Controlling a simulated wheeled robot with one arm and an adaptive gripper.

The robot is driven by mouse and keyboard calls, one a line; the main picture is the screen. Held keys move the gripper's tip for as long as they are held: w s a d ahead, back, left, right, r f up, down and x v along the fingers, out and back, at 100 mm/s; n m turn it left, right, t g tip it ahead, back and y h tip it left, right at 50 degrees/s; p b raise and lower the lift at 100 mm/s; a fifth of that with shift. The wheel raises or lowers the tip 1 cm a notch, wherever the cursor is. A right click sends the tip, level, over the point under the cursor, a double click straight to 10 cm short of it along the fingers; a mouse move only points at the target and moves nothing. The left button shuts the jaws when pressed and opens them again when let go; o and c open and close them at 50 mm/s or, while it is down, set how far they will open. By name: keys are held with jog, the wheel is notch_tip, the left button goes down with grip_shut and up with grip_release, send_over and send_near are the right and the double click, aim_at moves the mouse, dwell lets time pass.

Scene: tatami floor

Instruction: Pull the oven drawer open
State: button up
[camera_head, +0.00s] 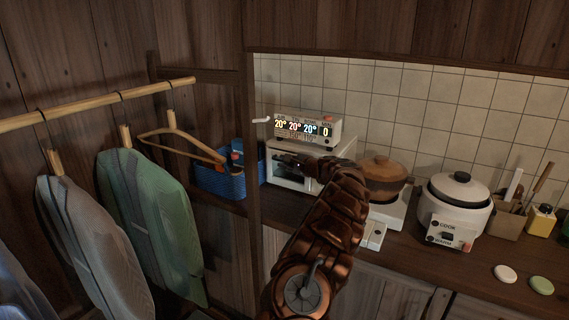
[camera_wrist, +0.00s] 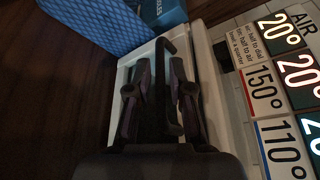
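The white oven (camera_head: 300,148) stands on the counter against the tiled wall, under a lit display. Its front is partly hidden behind my arm, and I cannot tell how far its drawer stands out. My gripper (camera_head: 291,161) is at the oven's front. In the wrist view my gripper (camera_wrist: 159,65) has its two dark fingers apart. A dark bar handle (camera_wrist: 163,44) runs between and around them, in front of a pale oven surface. I cannot tell whether the fingers touch the handle.
A blue basket (camera_head: 219,183) stands left of the oven. A brown pot (camera_head: 383,177) and a white rice cooker (camera_head: 453,203) stand to the right. Clothes on hangers (camera_head: 150,215) fill the left. The display box (camera_head: 307,127) sits on the oven.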

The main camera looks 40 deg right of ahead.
grip_shut()
dwell(0.5)
